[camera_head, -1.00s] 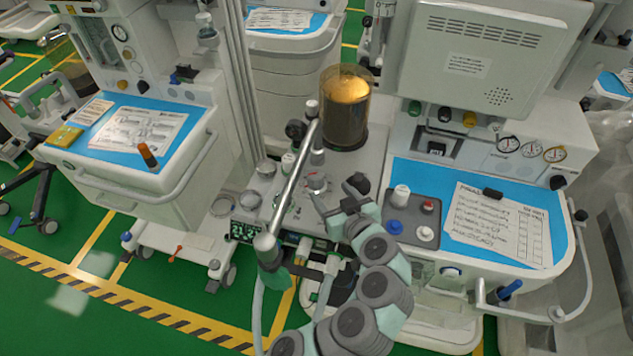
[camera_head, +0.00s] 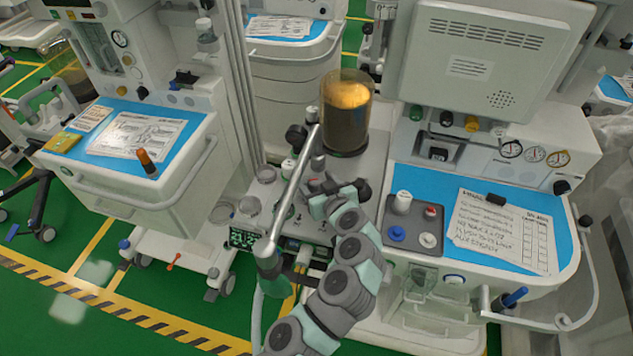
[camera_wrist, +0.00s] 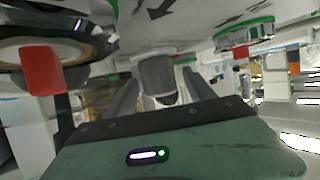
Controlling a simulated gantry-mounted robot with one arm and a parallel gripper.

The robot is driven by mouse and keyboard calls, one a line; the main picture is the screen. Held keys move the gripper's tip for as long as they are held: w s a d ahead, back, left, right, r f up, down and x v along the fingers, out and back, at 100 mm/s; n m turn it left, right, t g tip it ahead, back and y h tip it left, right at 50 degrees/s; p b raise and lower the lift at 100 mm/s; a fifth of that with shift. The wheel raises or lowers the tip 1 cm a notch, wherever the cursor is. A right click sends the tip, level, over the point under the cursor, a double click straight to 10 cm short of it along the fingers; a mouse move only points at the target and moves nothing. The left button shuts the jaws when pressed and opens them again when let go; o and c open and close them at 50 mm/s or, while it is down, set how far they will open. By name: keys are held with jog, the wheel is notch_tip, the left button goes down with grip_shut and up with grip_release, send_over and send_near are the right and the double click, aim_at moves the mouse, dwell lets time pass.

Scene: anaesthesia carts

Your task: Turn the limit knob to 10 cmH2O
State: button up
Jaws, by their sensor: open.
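My gripper (camera_head: 322,190) is over the flat top of the middle machine's absorber block in the head view, where my own wrist hides much of what is under it. In the wrist view, my gripper (camera_wrist: 161,88) has its two dark fingers apart. A grey cylindrical knob (camera_wrist: 155,74) stands out from the pale panel between them, with visible space beside it, so it is not clamped. It seems to be the limit knob. Printed arrows show on the panel close to it. I cannot read its setting or scale in either view.
A slanted metal pole (camera_head: 292,190) stands just left of my gripper. An amber-topped canister (camera_head: 346,115) is behind it. A grey tray (camera_head: 413,226) with small knobs lies right on the blue worktop. In the wrist view, a red block (camera_wrist: 42,70) and a green-rimmed dial (camera_wrist: 245,34) flank the knob.

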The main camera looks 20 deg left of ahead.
jog(key=c, duration=1.3)
jog(key=shift+r, duration=0.1)
jog(key=shift+c, duration=0.3)
